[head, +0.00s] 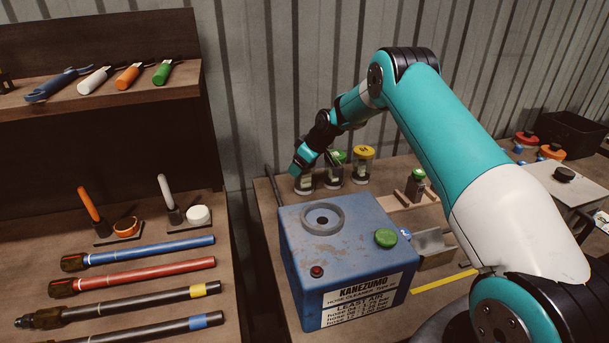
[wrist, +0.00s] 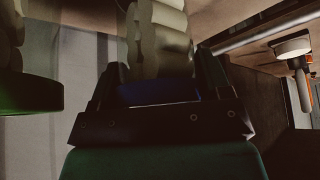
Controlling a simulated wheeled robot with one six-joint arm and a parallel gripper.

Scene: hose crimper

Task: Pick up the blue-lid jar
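The blue-lid jar shows in the wrist view as a dark blue lid (wrist: 160,93) with pale, stacked contents above it in the picture. My gripper (wrist: 160,85) has one finger on each side of this lid. The fingers are set wide, and I cannot tell whether they press on it. In the head view my gripper (head: 303,168) points down over a clear jar (head: 304,184) on the table behind the blue machine. That jar's lid is hidden by my gripper.
A green-lid jar (head: 334,172) stands close to the right of my gripper, and its lid (wrist: 30,94) fills the left of the wrist view. A yellow-lid jar (head: 363,168) stands further right. The blue crimper machine (head: 345,258) stands in front. A corrugated wall rises behind.

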